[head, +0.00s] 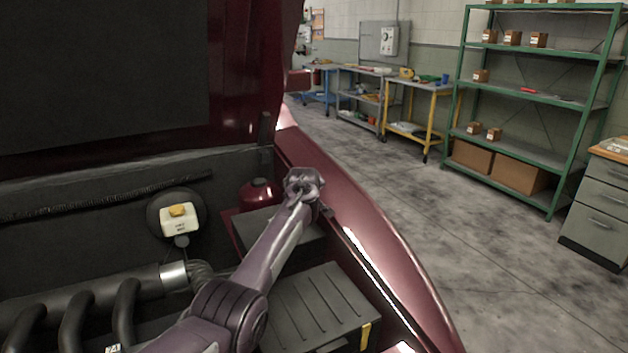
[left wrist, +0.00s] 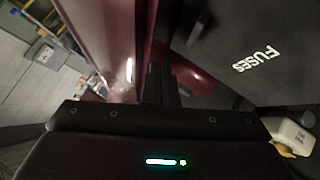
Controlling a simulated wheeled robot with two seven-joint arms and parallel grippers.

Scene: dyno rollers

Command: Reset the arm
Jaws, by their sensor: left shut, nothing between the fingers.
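My left arm reaches from the bottom of the head view over the open engine bay of a dark red car. Its wrist end (head: 304,184) is beside the car's fender, and the fingers are hidden there. In the left wrist view my left gripper (left wrist: 160,82) is shut and empty. A black box lid marked FUSES (left wrist: 245,65) lies to its right, and a red body panel (left wrist: 105,45) lies to its left. I cannot tell from the picture whether the fingers touch anything. My right gripper is in neither view.
A white reservoir with a yellow cap (head: 179,219) is left of my arm. A black ribbed box (head: 318,310) lies below right of it. The raised hood (head: 235,90) stands behind. The red fender (head: 375,230) borders open floor, with green shelving (head: 463,60) beyond.

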